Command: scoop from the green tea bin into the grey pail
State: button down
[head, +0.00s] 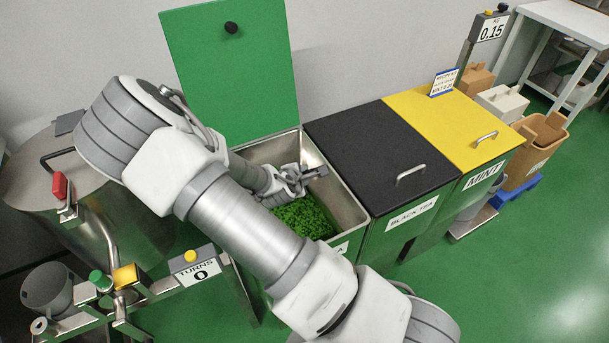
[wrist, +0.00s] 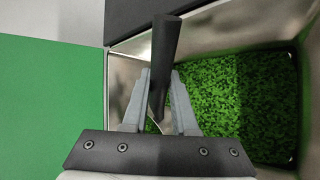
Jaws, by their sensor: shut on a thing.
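The green tea bin (head: 346,200) is open, its green lid (head: 240,60) raised against the wall. Loose green tea (head: 305,216) covers its floor; it also fills the right of the wrist view (wrist: 215,95). My gripper (head: 290,180) is inside the bin's mouth, above the tea. In the wrist view my gripper (wrist: 160,90) is shut on the dark handle of a scoop (wrist: 165,45). Only a sliver of the scoop's metal shows between the fingers; its load cannot be seen. A grey open-topped vessel (head: 48,288) stands at lower left; I cannot tell whether it is the grey pail.
The black tea bin (head: 380,150) and yellow-lidded mint bin (head: 455,120) are closed, to the right. A large steel drum (head: 70,200) and a "TURNS 0" sign (head: 200,272) are at left. A display (head: 491,30) reads 0.15. A brown container (head: 530,160) stands far right.

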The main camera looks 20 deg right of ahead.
notch_tip(320, 180, up, 17)
jog(key=p, duration=1.3)
jog(key=shift+p, duration=0.4)
